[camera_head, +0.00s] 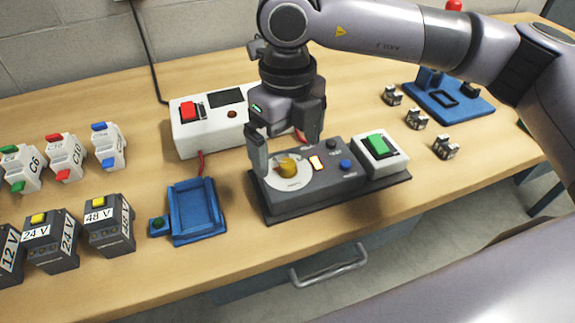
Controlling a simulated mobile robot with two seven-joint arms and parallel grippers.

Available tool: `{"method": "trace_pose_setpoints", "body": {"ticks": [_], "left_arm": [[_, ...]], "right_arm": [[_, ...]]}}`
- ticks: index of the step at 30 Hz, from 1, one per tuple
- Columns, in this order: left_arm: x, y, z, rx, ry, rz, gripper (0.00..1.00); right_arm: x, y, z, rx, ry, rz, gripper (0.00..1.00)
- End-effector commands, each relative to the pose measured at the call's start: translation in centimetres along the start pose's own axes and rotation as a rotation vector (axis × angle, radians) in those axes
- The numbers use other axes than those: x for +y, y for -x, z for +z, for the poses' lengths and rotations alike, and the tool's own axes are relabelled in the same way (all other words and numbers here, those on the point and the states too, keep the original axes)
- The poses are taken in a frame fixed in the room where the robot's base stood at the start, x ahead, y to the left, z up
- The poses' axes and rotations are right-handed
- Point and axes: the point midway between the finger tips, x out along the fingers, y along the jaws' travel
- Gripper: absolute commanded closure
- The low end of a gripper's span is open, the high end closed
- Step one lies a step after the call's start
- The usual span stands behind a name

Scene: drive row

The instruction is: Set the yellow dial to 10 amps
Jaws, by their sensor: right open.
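The yellow dial (287,167) sits on a pale round scale (290,184) at the left end of a dark grey control box (330,180). The scale's markings are too small to read, so I cannot tell the dial's setting. My right gripper (285,155) points down over the dial. It is open, with one finger to the left of the dial and the other behind and to its right. I cannot tell whether either finger touches the dial. My left gripper is not in view.
A lit switch (316,162), a blue knob (345,165) and a green button (377,146) are right of the dial. Behind stands a white box with a red switch (187,111). A blue tray (194,207), breakers (65,158) and battery-like blocks (108,230) lie left.

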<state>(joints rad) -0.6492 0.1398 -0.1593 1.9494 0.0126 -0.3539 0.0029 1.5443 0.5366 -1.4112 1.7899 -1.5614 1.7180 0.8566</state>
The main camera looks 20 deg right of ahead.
Motion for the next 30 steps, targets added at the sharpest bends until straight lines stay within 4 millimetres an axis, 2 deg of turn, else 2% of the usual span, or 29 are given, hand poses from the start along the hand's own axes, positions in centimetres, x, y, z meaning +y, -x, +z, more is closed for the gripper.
{"method": "trace_pose_setpoints", "body": {"ticks": [4, 14, 30], "left_arm": [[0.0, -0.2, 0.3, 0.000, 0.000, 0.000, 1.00], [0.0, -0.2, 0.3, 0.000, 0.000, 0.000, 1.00], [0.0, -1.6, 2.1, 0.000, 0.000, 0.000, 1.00]], "right_arm": [[0.0, 0.0, 0.0, 0.000, 0.072, 0.000, 0.00], [0.0, -0.1, 0.0, 0.000, 0.077, 0.000, 0.00], [0.0, -2.5, 0.0, 0.000, 0.075, 0.000, 0.00]]}}
